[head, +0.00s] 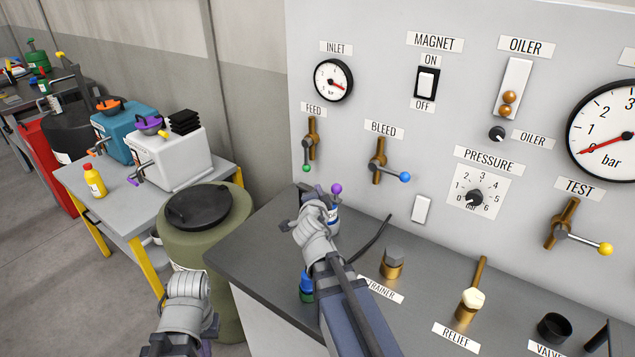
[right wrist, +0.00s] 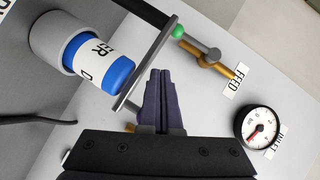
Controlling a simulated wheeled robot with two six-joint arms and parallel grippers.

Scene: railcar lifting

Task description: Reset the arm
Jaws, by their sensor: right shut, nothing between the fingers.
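My right gripper (head: 308,194) is in front of the panel at the left end of the grey bench, seen from behind in the head view. In the right wrist view its dark fingers (right wrist: 160,74) are pressed together with nothing between them. They point toward a slanted metal bar (right wrist: 150,62). The FEED valve (head: 312,138), with its green-tipped lever, is on the panel ahead; it also shows in the right wrist view (right wrist: 208,62). My left arm shows only as a grey link low in the head view; its gripper is out of frame.
A blue container (right wrist: 107,72) with a white label is close left of the fingers in the right wrist view. The INLET gauge (head: 333,80) and BLEED valve (head: 378,160) are on the panel. An olive drum (head: 228,235) stands left of the bench (head: 255,255).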

